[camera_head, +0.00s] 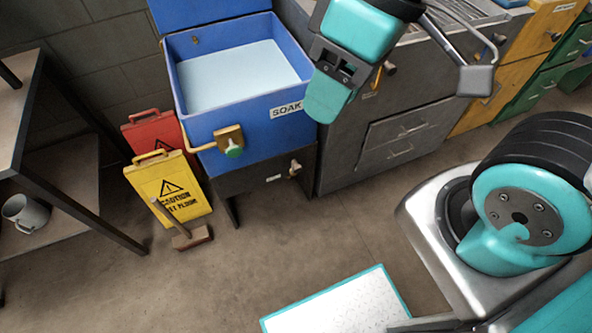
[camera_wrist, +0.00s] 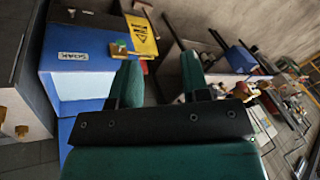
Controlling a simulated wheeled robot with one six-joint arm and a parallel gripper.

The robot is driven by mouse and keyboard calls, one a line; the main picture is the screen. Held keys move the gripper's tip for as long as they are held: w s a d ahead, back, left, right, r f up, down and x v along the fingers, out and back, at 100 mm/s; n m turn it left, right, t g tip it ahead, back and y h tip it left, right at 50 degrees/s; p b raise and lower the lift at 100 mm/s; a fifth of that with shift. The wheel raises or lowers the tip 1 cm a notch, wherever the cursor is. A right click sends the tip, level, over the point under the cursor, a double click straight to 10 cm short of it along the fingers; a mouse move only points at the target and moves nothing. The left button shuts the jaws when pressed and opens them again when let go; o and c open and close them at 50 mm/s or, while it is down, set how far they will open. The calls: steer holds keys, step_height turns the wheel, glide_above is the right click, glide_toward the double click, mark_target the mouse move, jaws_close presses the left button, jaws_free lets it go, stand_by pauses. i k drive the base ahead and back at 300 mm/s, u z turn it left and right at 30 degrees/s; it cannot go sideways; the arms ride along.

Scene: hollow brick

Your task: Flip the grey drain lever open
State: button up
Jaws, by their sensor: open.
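My gripper (camera_head: 328,98) hangs at the upper middle of the head view, in front of the right side of the blue soak tank (camera_head: 231,131). In the wrist view my gripper (camera_wrist: 160,76) has its two teal fingers apart with nothing between them. The tank's front carries a brass valve (camera_head: 222,134) with a green knob (camera_head: 234,152); the knob also shows in the wrist view (camera_wrist: 118,47). A small brass-coloured fitting (camera_head: 295,167) sits lower, on the tank's dark stand. I cannot make out a clearly grey lever on either fitting. My gripper is apart from both.
A yellow caution sign (camera_head: 168,188) and a red sign (camera_head: 150,128) stand left of the tank. A small wooden-headed brush (camera_head: 192,238) is on the floor before them. Grey drawers (camera_head: 405,137) stand right of the tank. The floor in front of the stand is clear.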

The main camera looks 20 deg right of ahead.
mark_target(296, 168)
steer(key=k, duration=0.5)
steer(key=z, duration=0.75)
steer(key=i, duration=0.8)
steer(key=u, duration=0.75)
